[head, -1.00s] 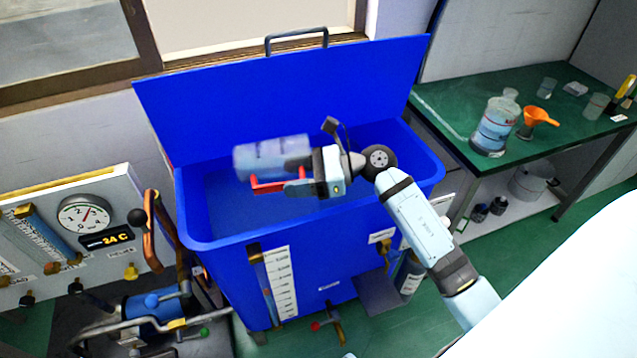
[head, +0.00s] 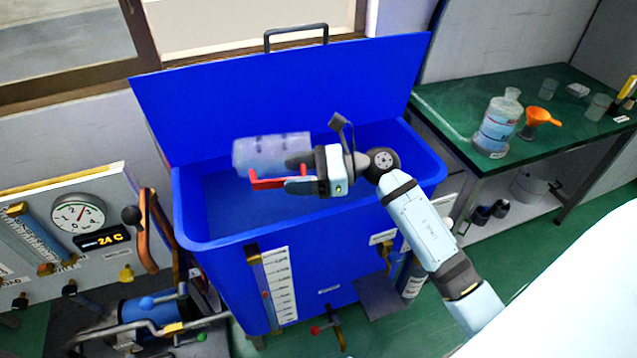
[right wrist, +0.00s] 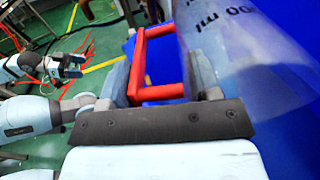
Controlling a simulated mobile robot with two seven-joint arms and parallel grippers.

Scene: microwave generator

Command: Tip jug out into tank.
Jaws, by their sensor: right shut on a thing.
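The blue tank (head: 215,243) stands in the middle of the head view with its lid (head: 280,95) raised against the wall. A translucent jug (head: 268,153) with a red handle (head: 268,183) lies on its side over the tank's open top. My right gripper (head: 300,175) is shut on the jug, at the handle side. In the right wrist view, the red handle (right wrist: 140,65) sits between the fingers and the clear jug wall (right wrist: 225,50) shows printed marks. Whether liquid is leaving the jug cannot be told. My left gripper (right wrist: 72,66) shows at the left of the right wrist view, its jaws apart.
A green table (head: 450,110) at the right holds a large bottle (head: 497,125), an orange funnel (head: 540,116) and small beakers. A panel with a gauge (head: 78,213) and pipes stands left of the tank. A level scale (head: 278,285) is on the tank's front.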

